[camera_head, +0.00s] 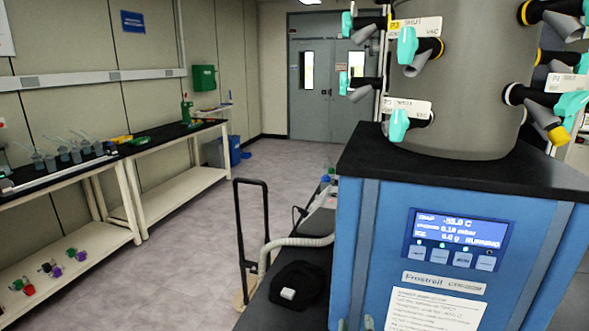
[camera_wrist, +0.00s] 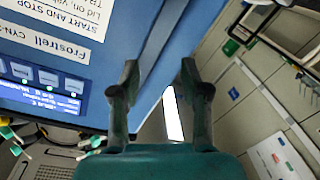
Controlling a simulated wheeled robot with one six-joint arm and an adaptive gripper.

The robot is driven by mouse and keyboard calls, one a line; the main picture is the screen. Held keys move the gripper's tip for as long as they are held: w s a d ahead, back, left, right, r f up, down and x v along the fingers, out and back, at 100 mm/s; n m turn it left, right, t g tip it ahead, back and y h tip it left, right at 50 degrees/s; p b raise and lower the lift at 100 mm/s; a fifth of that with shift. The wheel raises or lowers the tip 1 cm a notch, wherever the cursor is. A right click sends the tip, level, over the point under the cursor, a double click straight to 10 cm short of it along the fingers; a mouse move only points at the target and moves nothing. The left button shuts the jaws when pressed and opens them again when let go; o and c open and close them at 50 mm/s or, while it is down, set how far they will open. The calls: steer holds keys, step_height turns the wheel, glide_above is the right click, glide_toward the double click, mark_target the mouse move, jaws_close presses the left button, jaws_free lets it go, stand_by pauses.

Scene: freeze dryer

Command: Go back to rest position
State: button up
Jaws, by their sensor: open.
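My gripper (camera_wrist: 160,78) shows in the wrist view with its two dark fingers apart and nothing between them. The wrist picture is upside down, and the blue front of the freeze dryer (camera_wrist: 105,20) fills its left side. I cannot tell the gap between the fingers and the cabinet. In the head view the freeze dryer (camera_head: 350,240) stands close on the right, with a lit display (camera_head: 458,240) that reads RUNNING. Its grey drum (camera_head: 470,100) on top carries several valves with teal handles.
A black bench (camera_head: 262,315) with a pale hose (camera_head: 300,241) lies left of the freeze dryer. A hand truck (camera_head: 251,230) stands beside it. Side benches (camera_head: 185,133) with glassware line the left wall. The floor (camera_head: 200,240) between is clear up to grey doors (camera_head: 325,88).

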steer(key=s+d+f+n+g+y, duration=0.1)
steer(key=s+d+f+y, duration=0.1)
steer(key=s+f, duration=0.75)
steer(key=s+d+f+g+y, duration=0.15)
steer(key=s+f, duration=0.45)
steer(key=s, duration=0.7)
steer(key=s+d+r+m, duration=0.1)
steer(key=s+r+m, duration=0.1)
steer(key=s, duration=0.8)
steer(key=s+d+r+m, duration=0.1)
steer(key=s+r+m, duration=0.1)
steer(key=s, duration=0.9)
steer(key=shift+s+d+y, duration=0.2)
steer(key=shift+s+y, duration=0.1)
steer(key=shift+y, duration=0.05)
steer(key=shift+d, duration=0.15)
steer(key=shift+c, duration=0.4)
